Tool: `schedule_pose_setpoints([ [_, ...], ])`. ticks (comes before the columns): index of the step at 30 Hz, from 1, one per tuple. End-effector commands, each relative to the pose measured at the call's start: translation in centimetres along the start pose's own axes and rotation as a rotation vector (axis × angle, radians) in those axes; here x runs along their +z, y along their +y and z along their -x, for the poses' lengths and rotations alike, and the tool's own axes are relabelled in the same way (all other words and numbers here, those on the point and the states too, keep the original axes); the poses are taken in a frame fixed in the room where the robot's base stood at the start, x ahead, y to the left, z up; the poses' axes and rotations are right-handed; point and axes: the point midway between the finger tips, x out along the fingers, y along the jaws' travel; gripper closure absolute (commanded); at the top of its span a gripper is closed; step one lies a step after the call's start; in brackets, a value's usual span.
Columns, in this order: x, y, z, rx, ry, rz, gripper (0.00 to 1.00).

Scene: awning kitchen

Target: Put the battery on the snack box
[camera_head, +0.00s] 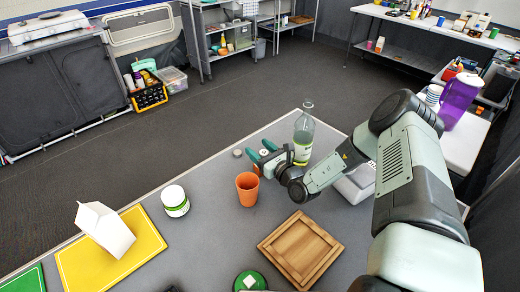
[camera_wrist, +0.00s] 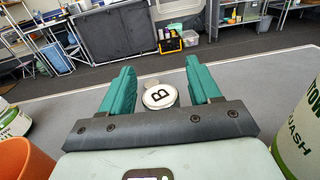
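My gripper (camera_head: 261,158) is low over the grey table, between the orange cup and the glass bottle. In the wrist view its green fingers (camera_wrist: 162,90) are spread wide. A round, white-topped piece marked "B" (camera_wrist: 160,96), perhaps the battery, shows between them, with gaps on both sides. A small grey disc (camera_head: 237,153) lies just beyond the fingertips; a small round thing also shows behind the "B" piece in the wrist view (camera_wrist: 152,83). No snack box is clearly labelled. A white carton (camera_head: 104,230) is on the yellow board, and a white box (camera_head: 357,182) is partly hidden by my arm.
An orange cup (camera_head: 247,189) stands close to my gripper, and a clear bottle (camera_head: 303,135) with a green label stands on its other side.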

Motion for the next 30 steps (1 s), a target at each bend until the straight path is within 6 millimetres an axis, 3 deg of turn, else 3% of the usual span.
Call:
schedule_pose_setpoints([
  [11, 0.4, 0.0, 0.3, 0.0, 0.001, 0.0, 0.36],
  [24, 0.3, 0.0, 8.9, -0.001, 0.002, -0.002, 0.36],
  [30, 0.3, -0.1, 11.4, -0.002, 0.002, 0.0, 0.36],
])
